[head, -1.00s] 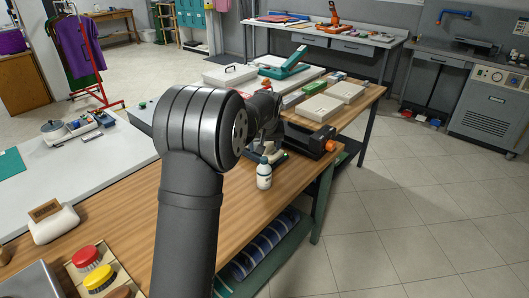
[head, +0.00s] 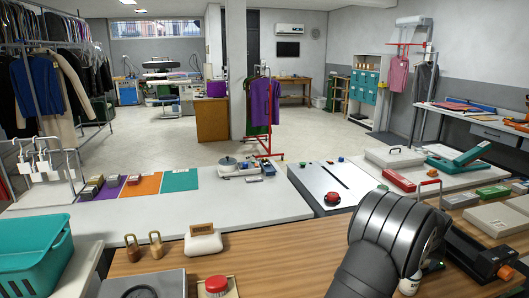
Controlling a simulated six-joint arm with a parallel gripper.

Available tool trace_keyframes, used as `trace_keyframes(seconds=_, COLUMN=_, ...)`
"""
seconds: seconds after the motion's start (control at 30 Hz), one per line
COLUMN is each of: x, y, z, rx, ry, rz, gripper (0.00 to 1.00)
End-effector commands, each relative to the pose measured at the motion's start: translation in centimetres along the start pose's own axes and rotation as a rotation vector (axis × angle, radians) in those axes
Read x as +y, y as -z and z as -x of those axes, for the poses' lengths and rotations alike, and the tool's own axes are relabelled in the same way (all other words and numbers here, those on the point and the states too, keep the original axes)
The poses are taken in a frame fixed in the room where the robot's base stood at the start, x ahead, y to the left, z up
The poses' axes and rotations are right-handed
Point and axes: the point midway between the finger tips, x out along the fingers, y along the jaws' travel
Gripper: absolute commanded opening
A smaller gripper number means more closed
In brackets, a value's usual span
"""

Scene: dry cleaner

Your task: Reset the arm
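My arm (head: 392,240) shows at the lower right as a thick dark grey link with a rounded, ringed joint. It rises in front of the wooden workbench (head: 285,262). My gripper cannot be made out; the joint hides what lies behind it. A white bottle (head: 410,284) stands on the bench, partly covered by the arm. A black device with an orange knob (head: 482,262) sits close to the right of the arm.
A teal basket (head: 35,262) stands at the lower left. Open floor lies beyond.

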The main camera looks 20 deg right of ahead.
Motion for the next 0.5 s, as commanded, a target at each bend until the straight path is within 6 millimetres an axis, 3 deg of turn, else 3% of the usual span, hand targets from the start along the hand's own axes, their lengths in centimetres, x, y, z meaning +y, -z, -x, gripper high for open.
trace_keyframes(seconds=0.2, x=0.0, y=-0.1, z=-4.2, rx=-0.002, ry=0.001, rz=0.0, gripper=0.7)
trace_keyframes(seconds=0.33, x=0.0, y=0.8, z=-2.0, rx=0.004, ry=-0.001, rz=0.0, gripper=0.7)
trace_keyframes(seconds=0.5, x=0.0, y=1.2, z=-0.8, rx=0.002, ry=0.0, rz=-0.001, gripper=0.7)
